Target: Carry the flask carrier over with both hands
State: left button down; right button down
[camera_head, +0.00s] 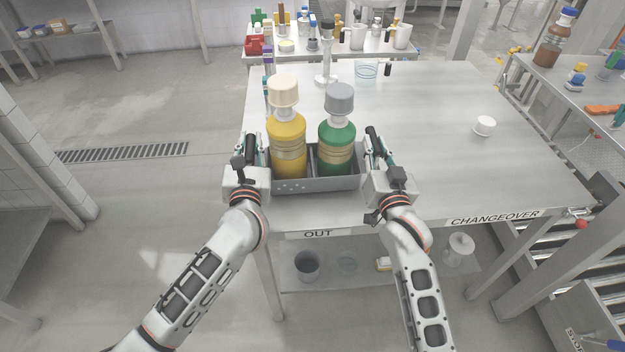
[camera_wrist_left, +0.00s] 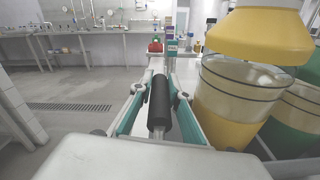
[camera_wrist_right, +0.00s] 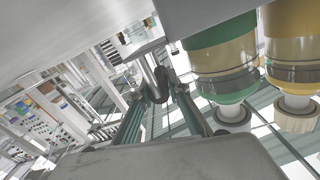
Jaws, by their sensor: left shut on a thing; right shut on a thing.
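The grey flask carrier (camera_head: 318,184) is at the front left of the table, above the OUT label. It holds a yellow flask (camera_head: 289,138) with a cream cap and a green flask (camera_head: 336,149) with a grey cap, both upright. My left gripper (camera_head: 250,148) is shut on the carrier's left end; the left wrist view shows its fingers around a black handle bar (camera_wrist_left: 160,104) beside the yellow flask. My right gripper (camera_head: 377,146) is shut at the right end, by the green flask. I cannot tell whether the carrier's underside touches the table.
The table (camera_head: 430,130) is clear to the right, up to a white cap (camera_head: 484,126) and the CHANGEOVER label. A stand (camera_head: 326,62) and a glass dish (camera_head: 366,70) are at the back. A side bench (camera_head: 580,95) with bottles is at the right.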

pick_arm(q)
jog(key=shift+a+f, duration=0.1)
jog(key=shift+f, duration=0.05)
pick_arm(e)
jog(key=shift+d+f, duration=0.1)
pick_arm(q)
jog(key=c, duration=2)
grip_release()
jog(key=shift+f, duration=0.25)
pick_arm(e)
jog(key=c, duration=2)
grip_release()
jog(key=shift+f, duration=0.25)
pick_arm(q)
jog(key=shift+o, duration=0.4)
jog(key=shift+s+r, duration=0.1)
pick_arm(e)
jog(key=shift+o, duration=0.5)
jog(key=shift+s+r, duration=0.1)
pick_arm(q)
jog(key=s+d, duration=0.1)
jog(key=s, duration=1)
jog(key=shift+s+d, duration=0.3)
jog(key=shift+s, duration=0.1)
pick_arm(e)
jog(key=s+d, duration=0.1)
jog(key=s, duration=1.1)
jog(key=shift+d, duration=0.15)
